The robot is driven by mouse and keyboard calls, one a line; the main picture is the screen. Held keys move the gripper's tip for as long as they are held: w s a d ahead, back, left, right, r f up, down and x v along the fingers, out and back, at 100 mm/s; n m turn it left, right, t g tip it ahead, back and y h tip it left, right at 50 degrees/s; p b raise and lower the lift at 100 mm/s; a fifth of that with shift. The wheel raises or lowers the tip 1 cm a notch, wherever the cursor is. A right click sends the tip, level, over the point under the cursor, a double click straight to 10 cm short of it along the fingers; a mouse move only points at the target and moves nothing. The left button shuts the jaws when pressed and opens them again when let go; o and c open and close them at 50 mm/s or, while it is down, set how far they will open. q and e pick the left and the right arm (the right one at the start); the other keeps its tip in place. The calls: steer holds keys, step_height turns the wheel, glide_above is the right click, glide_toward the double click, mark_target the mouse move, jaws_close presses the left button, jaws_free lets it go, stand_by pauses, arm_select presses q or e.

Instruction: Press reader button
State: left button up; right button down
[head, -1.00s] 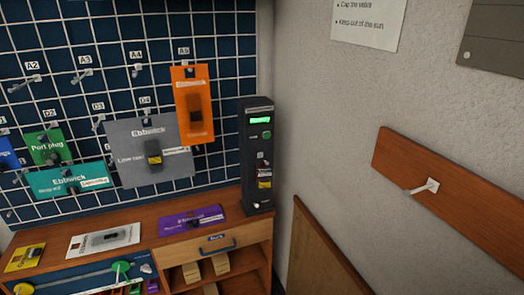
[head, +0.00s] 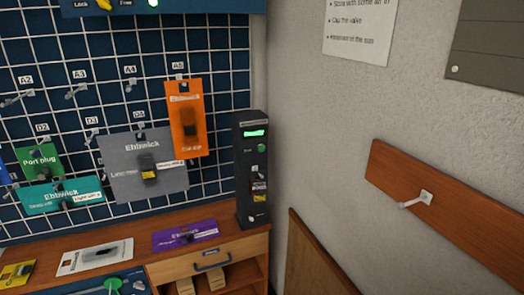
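The reader (head: 251,185) is a tall dark box standing upright at the right end of the wooden bench, against the wall corner. Its small screen (head: 254,133) glows green near the top; the text is too blurred to read now. A round green button (head: 261,148) sits just below the screen, with a small label to its left. Lower on its front are small stickers and a light-coloured part near the base. Neither of my grippers is in view.
A dark pegboard with a wire grid holds an orange card (head: 185,118), a grey card (head: 122,184), a green card (head: 40,162) and a teal card (head: 38,196). A purple card (head: 170,237) lies on the bench (head: 128,262). A wooden rail (head: 465,222) with a hook is on the right wall.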

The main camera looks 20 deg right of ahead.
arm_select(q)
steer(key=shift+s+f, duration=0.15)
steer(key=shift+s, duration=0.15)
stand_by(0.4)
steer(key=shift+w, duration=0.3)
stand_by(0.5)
